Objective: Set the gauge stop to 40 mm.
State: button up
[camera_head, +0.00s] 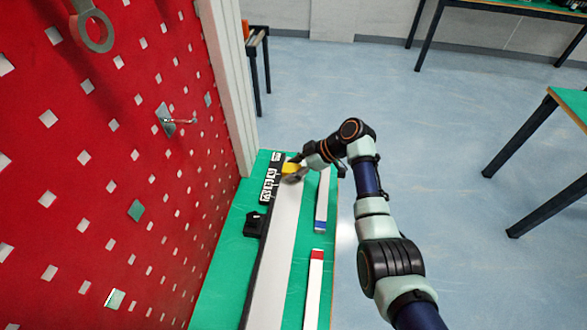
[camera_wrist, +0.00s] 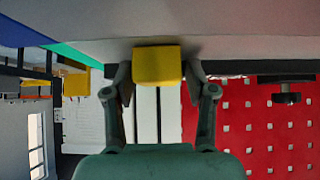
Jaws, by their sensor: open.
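A yellow block (camera_head: 291,168), apparently the gauge stop, sits at the far end of the long white conveyor strip (camera_head: 275,255). In the wrist view the yellow block (camera_wrist: 157,66) lies between the two dark fingers of my gripper (camera_wrist: 157,82), with a small gap on each side. My gripper (camera_head: 296,174) is open and low over the strip, partly covering the block in the head view. Black-and-white markings (camera_head: 269,186) run beside the strip to the left of the block; their figures are too small to read.
A black device (camera_head: 254,224) stands left of the strip on the green table (camera_head: 231,241). Two narrow white bars, one blue-ended (camera_head: 321,205) and one red-ended (camera_head: 315,285), lie to the right. A red perforated panel (camera_head: 100,170) rises along the left side.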

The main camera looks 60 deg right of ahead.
jog(key=shift+o, duration=0.2)
jog(key=shift+r, duration=0.1)
jog(key=v, duration=1.2)
